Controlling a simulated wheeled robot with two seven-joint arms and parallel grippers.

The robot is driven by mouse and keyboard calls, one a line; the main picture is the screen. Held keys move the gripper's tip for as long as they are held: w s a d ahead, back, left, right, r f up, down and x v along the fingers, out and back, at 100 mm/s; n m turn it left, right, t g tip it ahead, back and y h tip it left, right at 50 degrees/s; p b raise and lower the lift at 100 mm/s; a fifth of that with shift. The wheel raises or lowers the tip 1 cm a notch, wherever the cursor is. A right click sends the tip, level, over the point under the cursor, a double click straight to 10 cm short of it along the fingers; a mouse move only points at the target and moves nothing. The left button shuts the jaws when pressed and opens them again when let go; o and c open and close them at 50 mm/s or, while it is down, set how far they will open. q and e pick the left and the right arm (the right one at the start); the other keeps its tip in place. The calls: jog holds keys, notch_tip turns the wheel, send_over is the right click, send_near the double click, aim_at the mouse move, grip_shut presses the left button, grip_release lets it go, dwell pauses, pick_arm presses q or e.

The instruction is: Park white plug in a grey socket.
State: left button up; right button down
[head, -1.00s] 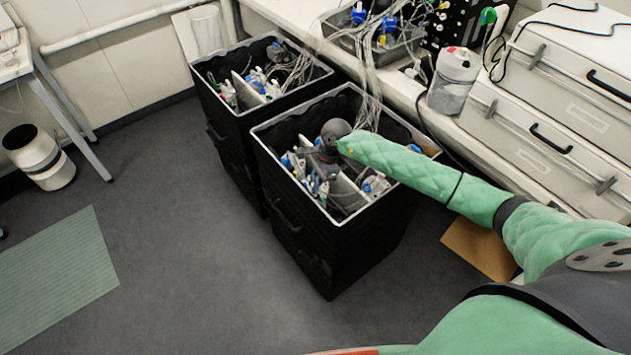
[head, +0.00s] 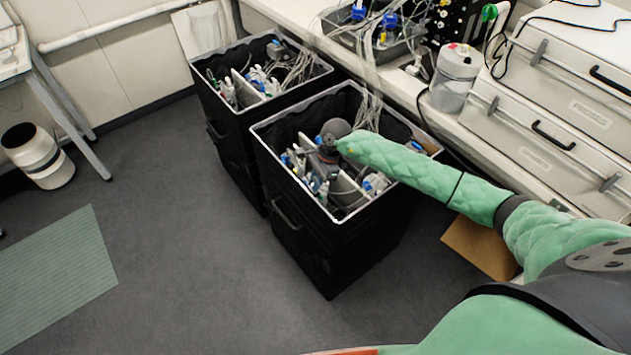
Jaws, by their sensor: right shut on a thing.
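My right gripper (head: 325,157) is at the end of the green-sleeved arm, inside the front black bin (head: 325,255), low over its contents. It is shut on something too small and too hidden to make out. Several white, blue and grey plugs and connectors lie in this bin around the gripper and dividers. I cannot tell which is the white plug, nor pick out a grey socket. My left gripper is not in view.
A second black bin (head: 232,135) with cables and connectors stands behind to the left. Thin cables hang into the bins.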

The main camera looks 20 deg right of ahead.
jog(key=shift+f, duration=0.1)
jog(key=c, duration=1.4)
grip_release()
